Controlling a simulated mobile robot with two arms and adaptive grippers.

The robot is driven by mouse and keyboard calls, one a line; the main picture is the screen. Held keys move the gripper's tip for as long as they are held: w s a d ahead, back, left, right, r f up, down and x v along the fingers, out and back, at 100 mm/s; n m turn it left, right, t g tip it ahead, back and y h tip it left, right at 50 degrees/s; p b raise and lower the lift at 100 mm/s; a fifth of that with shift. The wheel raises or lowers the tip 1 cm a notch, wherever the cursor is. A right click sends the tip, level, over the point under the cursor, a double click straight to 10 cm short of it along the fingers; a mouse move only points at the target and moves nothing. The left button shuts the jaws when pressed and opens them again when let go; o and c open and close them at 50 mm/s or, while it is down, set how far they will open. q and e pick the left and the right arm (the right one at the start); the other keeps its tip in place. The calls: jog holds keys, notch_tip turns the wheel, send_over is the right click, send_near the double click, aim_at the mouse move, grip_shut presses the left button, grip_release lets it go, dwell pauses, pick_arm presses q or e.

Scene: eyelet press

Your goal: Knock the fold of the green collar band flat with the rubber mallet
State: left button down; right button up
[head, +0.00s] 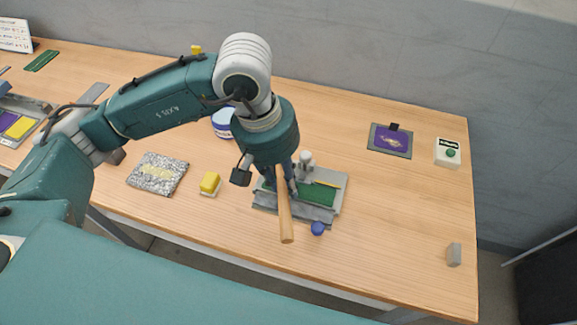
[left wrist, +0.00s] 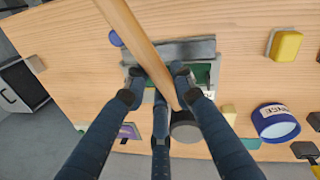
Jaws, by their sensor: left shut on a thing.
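My left gripper (head: 284,190) is shut on the wooden handle of the rubber mallet (head: 286,222), above the left part of a grey fixture (head: 338,206). The handle also crosses the left wrist view (left wrist: 140,40), where a dark grey round part, seemingly the mallet head (left wrist: 186,132), shows beyond the fingers. The green collar band (head: 318,195) lies in the fixture, partly covered by fingers and handle. I cannot tell how its fold lies. My right gripper is not in view.
A blue ball-like knob (head: 317,228) is at the fixture's front edge and a grey post (head: 305,159) at its back. A yellow block (head: 210,183), a speckled pad (head: 158,173) and a blue-white tub (head: 222,122) are to the left. The table's right side is mostly free.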

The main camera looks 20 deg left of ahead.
pick_arm(q)
jog(key=shift+s+f+b, duration=0.25)
jog(key=shift+s+f, duration=0.1)
jog(key=shift+f, duration=0.3)
jog(key=shift+s+f+b, duration=0.25)
jog(key=shift+s+f, duration=0.05)
jog(key=shift+f, duration=0.3)
jog(key=shift+w+f+b, duration=0.25)
jog(key=shift+f+b, duration=0.1)
jog(key=shift+f, duration=0.8)
notch_tip(320, 180, down, 2)
jog(key=b, duration=0.3)
jog(key=shift+f, duration=0.1)
jog(key=shift+f+b, duration=0.3)
jog(key=shift+b, duration=0.4)
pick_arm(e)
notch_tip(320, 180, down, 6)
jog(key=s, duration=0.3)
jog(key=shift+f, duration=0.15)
pick_arm(q)
jog(key=shift+r, duration=0.15)
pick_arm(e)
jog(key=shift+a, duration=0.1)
pick_arm(q)
notch_tip(320, 180, up, 3)
jog(key=shift+f, duration=0.1)
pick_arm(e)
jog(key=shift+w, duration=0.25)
